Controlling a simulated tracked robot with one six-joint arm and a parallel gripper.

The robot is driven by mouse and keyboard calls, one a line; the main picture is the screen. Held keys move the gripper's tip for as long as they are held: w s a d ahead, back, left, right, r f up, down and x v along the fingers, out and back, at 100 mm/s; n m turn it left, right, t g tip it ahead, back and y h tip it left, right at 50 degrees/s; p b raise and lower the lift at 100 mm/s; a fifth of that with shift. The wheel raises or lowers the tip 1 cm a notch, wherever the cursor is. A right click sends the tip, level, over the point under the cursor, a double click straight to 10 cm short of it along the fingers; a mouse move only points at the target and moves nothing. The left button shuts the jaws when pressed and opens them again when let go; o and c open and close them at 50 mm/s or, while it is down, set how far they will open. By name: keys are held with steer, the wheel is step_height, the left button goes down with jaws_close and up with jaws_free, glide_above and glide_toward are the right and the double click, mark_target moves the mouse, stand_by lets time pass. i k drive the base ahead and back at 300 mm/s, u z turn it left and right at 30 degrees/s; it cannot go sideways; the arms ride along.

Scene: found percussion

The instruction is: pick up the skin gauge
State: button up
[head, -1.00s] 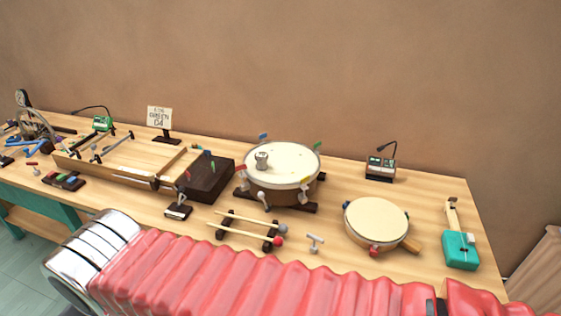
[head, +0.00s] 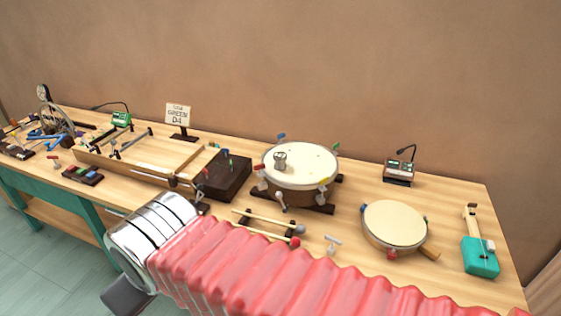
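A small grey metal cylinder (head: 280,160) stands upright on the pale skin of the large drum (head: 302,165); it looks like the skin gauge, though it is too small to read any marking. A round dial on a stand (head: 43,93) is at the far left end of the bench. My arm crosses the foreground, with a red ribbed sleeve and a silver end section at the lower left. Nothing touches the cylinder.
Two mallets (head: 268,231) lie on a rack before the drum. A frame drum (head: 394,225), a teal instrument (head: 479,256) and a small device (head: 398,172) are to the right. A dark block (head: 225,176), a wooden tray (head: 130,172) and a sign (head: 178,114) are left.

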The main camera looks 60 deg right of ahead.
mark_target(279, 157)
steer(key=u, duration=0.05)
steer(key=i, duration=1)
steer(key=z, duration=0.05)
